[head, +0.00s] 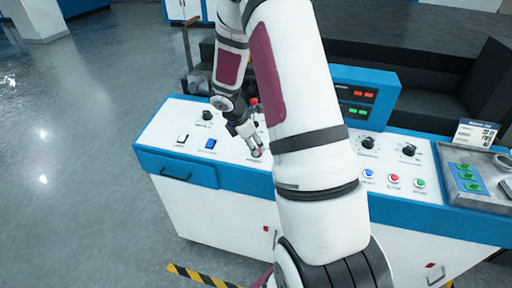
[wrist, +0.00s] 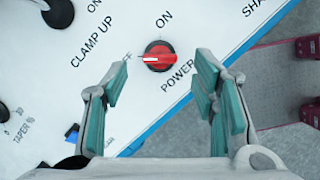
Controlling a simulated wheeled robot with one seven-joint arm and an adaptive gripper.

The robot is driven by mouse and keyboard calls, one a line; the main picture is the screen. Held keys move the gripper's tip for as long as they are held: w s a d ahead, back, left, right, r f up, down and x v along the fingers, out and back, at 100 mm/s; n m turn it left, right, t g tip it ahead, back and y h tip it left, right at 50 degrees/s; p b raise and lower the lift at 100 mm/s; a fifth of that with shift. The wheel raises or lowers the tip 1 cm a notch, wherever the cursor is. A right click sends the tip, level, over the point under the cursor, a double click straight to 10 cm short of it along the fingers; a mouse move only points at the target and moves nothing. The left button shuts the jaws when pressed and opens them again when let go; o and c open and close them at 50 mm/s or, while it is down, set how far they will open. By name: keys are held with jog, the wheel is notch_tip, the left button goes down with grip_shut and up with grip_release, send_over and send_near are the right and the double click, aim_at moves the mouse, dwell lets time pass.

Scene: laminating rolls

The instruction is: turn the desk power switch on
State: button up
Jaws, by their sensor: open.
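The desk power switch (wrist: 158,57) is a round red rotary knob marked POWER in the wrist view. Its white pointer bar lies level and points left, toward a partly hidden label that seems to read OFF. The ON label (wrist: 163,20) is above the knob. My gripper (wrist: 162,75) is open and empty, with teal pads either side of the knob's lower area. The knob shows between and just beyond the fingertips; I cannot tell the remaining height. In the head view my gripper (head: 254,148) points down at the white desk panel (head: 228,165), and largely hides the switch there.
A blue switch (head: 210,143), a white switch (head: 182,138) and a black knob (head: 207,115) are left of my gripper. To the right are dials, push buttons (head: 394,178) and a grey tray (head: 460,150). A blue display box (head: 390,90) stands behind.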

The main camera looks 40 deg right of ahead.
jog(key=shift+x, duration=2.1)
jog(key=c, duration=1.2)
